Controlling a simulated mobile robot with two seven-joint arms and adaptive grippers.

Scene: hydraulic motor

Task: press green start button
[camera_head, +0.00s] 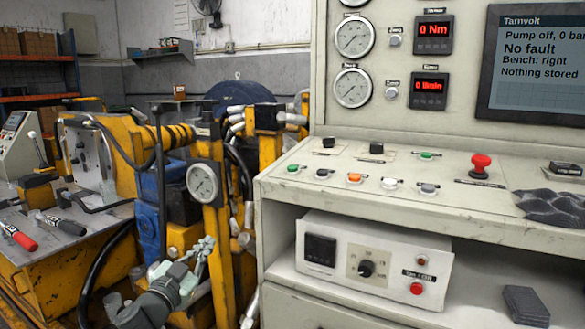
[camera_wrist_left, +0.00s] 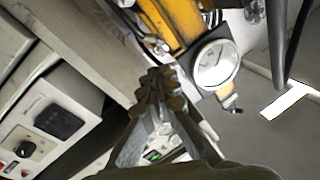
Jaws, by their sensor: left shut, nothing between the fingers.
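Two small green buttons show on the sloped console panel in the head view. One green button (camera_head: 293,168) is at the panel's left end; another green button (camera_head: 427,155) is farther back, right of the middle. Their labels are too small to read, so I cannot tell which is start. My left gripper (camera_head: 207,243) is shut and empty, left of the console and below panel height, apart from both buttons. Its closed fingertips (camera_wrist_left: 160,90) also show in the left wrist view, beside the gauge. My right gripper is not in view. The screen (camera_head: 535,65) reads "Pump off".
A red mushroom button (camera_head: 480,165), an orange button (camera_head: 354,178) and black switches share the panel. A control box (camera_head: 370,268) sits on the shelf below. A grey cloth (camera_head: 550,205) lies at the right. The yellow machine with a gauge (camera_head: 203,183) stands close behind my gripper.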

